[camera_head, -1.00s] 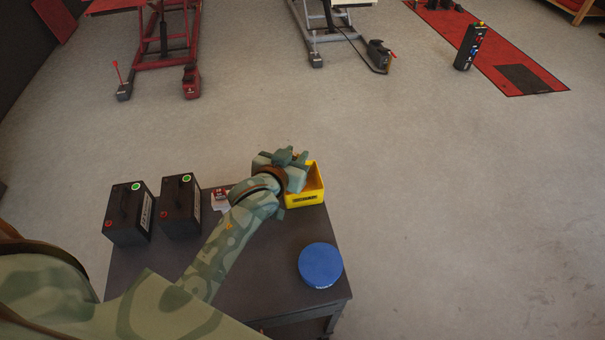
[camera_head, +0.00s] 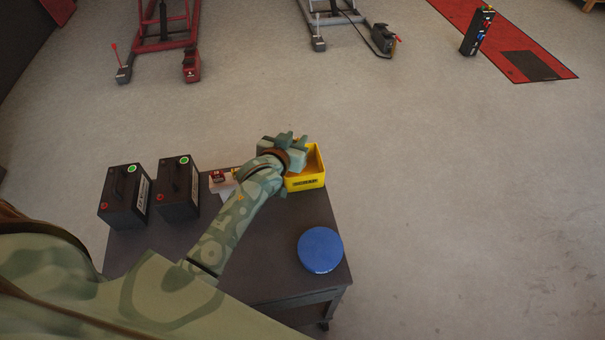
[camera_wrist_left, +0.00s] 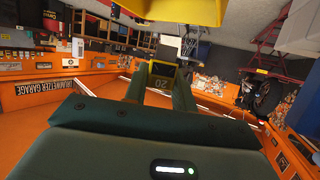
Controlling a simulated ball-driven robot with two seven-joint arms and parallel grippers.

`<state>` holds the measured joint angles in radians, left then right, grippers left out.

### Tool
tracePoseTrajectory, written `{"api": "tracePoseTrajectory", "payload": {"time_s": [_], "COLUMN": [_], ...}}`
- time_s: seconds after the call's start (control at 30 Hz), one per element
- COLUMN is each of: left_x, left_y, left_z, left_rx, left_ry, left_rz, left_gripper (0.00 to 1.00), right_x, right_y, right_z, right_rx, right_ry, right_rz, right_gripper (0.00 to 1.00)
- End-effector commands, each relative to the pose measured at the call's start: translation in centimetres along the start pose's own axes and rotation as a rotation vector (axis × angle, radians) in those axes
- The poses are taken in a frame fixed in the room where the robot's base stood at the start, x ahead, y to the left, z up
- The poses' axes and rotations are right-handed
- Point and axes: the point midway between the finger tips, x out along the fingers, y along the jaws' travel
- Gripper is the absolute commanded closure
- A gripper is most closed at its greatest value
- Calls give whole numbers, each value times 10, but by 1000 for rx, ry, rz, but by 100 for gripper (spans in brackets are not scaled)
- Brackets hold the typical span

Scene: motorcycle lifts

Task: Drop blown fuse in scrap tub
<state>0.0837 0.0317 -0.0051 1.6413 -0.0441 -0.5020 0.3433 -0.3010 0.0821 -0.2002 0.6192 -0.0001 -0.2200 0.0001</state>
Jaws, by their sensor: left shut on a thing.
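The yellow scrap tub (camera_head: 306,182) stands at the far right corner of the dark cart top. My left gripper (camera_head: 294,137) is at the tub's left and far side in the head view and covers part of it. In the left wrist view the fuse (camera_wrist_left: 162,83), small and marked 20, sits between the two fingers, which are shut on it. A yellow edge of the tub (camera_wrist_left: 180,9) shows at the top of that view, apart from the fuse. The fuse is hidden in the head view. My right gripper is not in view.
Two black batteries (camera_head: 125,198) (camera_head: 178,190) stand at the cart's left. A small red item (camera_head: 217,176) on a white piece lies behind my forearm. A round blue lid-like thing (camera_head: 320,249) lies at the front right. The floor to the right is clear.

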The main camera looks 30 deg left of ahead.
Motion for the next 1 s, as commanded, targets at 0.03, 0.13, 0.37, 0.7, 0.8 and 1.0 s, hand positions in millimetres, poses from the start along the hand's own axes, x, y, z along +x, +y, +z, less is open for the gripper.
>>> {"api": "tracePoseTrajectory", "payload": {"time_s": [0.03, 0.13, 0.37, 0.7, 0.8, 1.0], "left_x": [2, 1, 0, -2, -14, -63], "left_y": [0, 0, 0, 0, 0, 0], "left_z": [4, 2, 1, 1, 0, -2], "left_rx": [0, 0, -1, -1, -1, -2], "left_ry": [-1, 1, 2, 2, 1, 1], "left_rz": [0, 0, 0, 1, 1, 0], "left_gripper": [95, 95, 52, 48, 48, 48], "right_x": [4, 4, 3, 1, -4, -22], "right_y": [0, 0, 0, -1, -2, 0], "right_z": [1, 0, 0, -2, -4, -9], "right_rx": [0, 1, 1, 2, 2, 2], "right_ry": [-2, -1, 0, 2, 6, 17], "right_rz": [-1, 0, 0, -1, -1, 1], "right_gripper": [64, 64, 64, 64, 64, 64]}}
